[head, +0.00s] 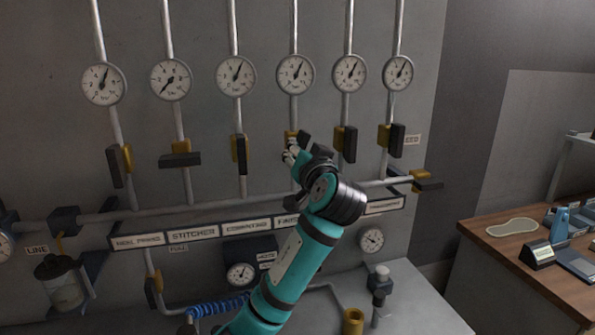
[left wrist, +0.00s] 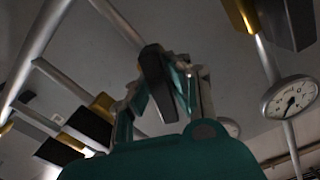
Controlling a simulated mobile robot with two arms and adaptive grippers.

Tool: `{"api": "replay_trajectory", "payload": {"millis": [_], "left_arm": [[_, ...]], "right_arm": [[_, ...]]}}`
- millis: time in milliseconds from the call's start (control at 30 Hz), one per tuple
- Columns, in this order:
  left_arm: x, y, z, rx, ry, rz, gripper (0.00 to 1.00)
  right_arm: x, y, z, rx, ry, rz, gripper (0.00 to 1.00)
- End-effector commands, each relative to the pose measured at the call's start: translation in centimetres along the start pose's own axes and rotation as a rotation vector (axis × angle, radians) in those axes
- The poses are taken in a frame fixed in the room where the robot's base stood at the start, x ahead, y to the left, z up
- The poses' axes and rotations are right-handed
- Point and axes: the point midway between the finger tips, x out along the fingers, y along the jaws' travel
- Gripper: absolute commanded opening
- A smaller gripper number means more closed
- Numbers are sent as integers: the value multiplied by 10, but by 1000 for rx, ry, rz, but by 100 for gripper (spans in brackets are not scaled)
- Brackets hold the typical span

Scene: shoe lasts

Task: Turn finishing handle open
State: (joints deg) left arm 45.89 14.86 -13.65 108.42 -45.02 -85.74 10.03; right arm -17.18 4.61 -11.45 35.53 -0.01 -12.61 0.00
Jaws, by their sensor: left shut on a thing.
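The finishing valve, a brass body (head: 291,136) with a dark handle, sits on the fourth pipe from the left, above the partly covered label beginning "FINIS" (head: 286,220). My left gripper (head: 297,149) is at this valve, and its arm covers part of the pipe and label. In the left wrist view my left gripper (left wrist: 166,92) is shut on the dark handle (left wrist: 152,64), with its fingers on either side. The handle's angle is hard to tell in the head view. The gauge (head: 295,74) above has its needle pointing up and right. My right gripper is in neither view.
Neighbouring valve handles stand close on both sides: one upright (head: 240,154) to the left, one upright (head: 349,145) to the right. The stitcher handle (head: 180,159) is level. A horizontal pipe (head: 150,213) runs below. A wooden bench (head: 520,268) stands at right.

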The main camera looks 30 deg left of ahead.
Motion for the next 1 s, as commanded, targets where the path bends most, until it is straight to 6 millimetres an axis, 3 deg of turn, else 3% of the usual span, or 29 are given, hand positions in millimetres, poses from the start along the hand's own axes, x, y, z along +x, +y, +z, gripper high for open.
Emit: {"api": "replay_trajectory", "payload": {"millis": [33,100,400,1000], "left_arm": [[-1,5,7,-45,-4,6,0],[-1,5,6,-105,-3,6,0],[-1,5,3,-306,-4,5,0],[-1,3,0,-422,-1,3,0]], "right_arm": [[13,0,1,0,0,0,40],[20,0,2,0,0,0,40],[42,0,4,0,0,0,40],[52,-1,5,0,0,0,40]]}}
